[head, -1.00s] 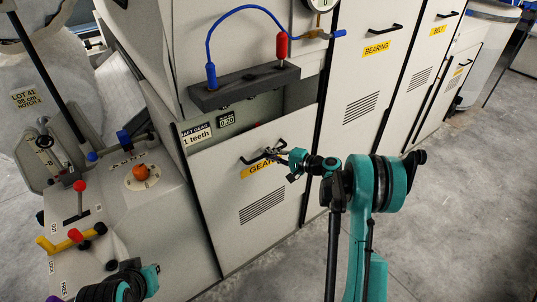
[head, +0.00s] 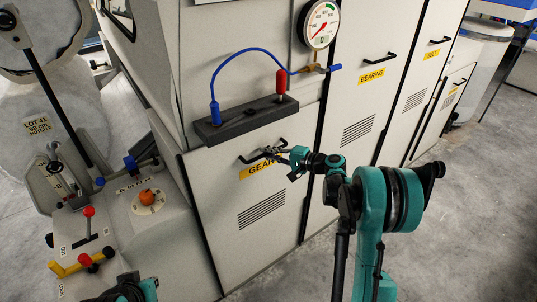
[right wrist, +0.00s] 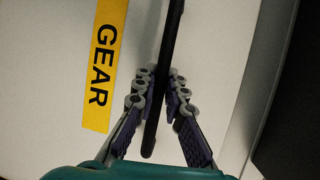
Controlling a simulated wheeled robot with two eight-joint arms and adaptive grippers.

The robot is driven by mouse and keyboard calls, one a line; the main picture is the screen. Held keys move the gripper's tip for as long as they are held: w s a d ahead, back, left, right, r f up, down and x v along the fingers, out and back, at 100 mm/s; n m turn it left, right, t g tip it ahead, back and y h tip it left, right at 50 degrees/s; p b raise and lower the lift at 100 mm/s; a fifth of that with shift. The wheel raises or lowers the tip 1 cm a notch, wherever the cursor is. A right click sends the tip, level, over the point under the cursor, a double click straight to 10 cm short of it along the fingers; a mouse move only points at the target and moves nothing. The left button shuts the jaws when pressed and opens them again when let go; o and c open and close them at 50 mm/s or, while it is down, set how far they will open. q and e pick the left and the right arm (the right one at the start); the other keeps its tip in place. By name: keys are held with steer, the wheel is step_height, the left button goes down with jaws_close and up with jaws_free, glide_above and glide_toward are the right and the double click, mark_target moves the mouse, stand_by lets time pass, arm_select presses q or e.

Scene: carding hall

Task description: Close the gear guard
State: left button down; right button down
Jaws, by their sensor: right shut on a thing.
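The gear guard (head: 222,205) is a pale grey panel with a vent grille, a yellow GEAR label (head: 258,171) and a black bar handle (head: 247,159). Its top edge is up close under the dark grey ledge (head: 245,122), and no opening shows above it. My right gripper (head: 272,152) is on the handle. In the right wrist view, its fingers (right wrist: 162,84) are on both sides of the black handle bar (right wrist: 174,30), beside the GEAR label (right wrist: 104,65). My left arm shows only at the bottom left; its gripper is not visible.
A blue hose (head: 240,55), a red-handled lever (head: 281,82) and a pressure gauge (head: 320,24) are above the guard. The BEARING door (head: 365,110) is to the right. A control console (head: 150,240) with knobs and levers is at left. Floor is clear at right.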

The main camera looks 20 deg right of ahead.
steer(key=c, duration=1.6)
jaws_free()
steer(key=shift+r, duration=0.3)
steer(key=shift+o, duration=0.2)
steer(key=shift+d+f, duration=0.1)
steer(key=v, duration=1.2)
steer(key=s+a+n+g+h, duration=0.4)
steer(key=s+a+h, duration=0.1)
steer(key=s+a, duration=0.75)
steer(key=s+f+n+h, duration=0.3)
steer(key=s+n+h, duration=0.2)
steer(key=s, duration=1.1)
steer(key=shift+d+f+n+g+h, duration=0.2)
steer(key=shift+d+n+g+h, duration=0.1)
steer(key=shift+d+n+h, duration=0.25)
